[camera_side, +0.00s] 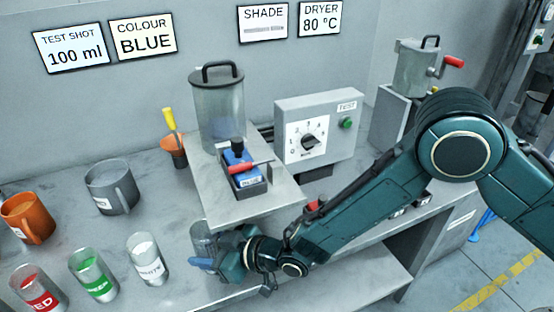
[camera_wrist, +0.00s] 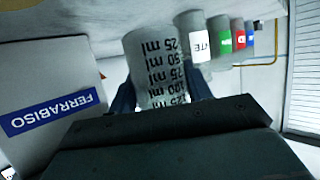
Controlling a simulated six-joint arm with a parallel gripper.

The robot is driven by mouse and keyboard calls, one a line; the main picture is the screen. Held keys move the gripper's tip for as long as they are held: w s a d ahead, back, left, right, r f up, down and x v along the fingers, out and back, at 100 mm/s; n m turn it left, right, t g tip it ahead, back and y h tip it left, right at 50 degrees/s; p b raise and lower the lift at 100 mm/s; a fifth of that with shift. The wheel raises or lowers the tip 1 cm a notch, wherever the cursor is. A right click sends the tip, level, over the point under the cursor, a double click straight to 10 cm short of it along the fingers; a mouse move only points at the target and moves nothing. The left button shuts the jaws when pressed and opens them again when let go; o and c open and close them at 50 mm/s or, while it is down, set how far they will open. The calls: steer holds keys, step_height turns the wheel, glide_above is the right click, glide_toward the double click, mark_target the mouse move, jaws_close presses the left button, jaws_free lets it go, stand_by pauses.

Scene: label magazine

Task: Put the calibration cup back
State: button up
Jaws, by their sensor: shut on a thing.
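The calibration cup is a grey, see-through cup with black ml marks. It fills the middle of the wrist view (camera_wrist: 155,65), between my gripper's two dark fingers (camera_wrist: 160,95). In the side view the cup (camera_side: 203,238) is at the front left of the dispenser shelf, near its lower edge, partly hidden by my gripper (camera_side: 208,262). My gripper is shut on the cup. I cannot tell whether the cup's base touches the bench. The dispenser's clear tank (camera_side: 219,110) stands on the shelf (camera_side: 270,203), with a blue valve (camera_side: 240,178) and red lever in front.
White (camera_side: 148,262), green (camera_side: 93,276) and red (camera_side: 40,291) labelled cups stand to the left of my gripper. A grey mug (camera_side: 112,188) and an orange mug (camera_side: 27,217) stand behind them. A control box (camera_side: 318,130) is behind the shelf.

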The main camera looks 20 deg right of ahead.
mark_target(200, 254)
steer(key=shift+w+a, duration=0.8)
steer(key=shift+w+a, duration=0.3)
steer(key=shift+f, duration=1.75)
steer(key=shift+f, duration=0.1)
steer(key=o, duration=1.1)
steer(key=shift+v, duration=6.15)
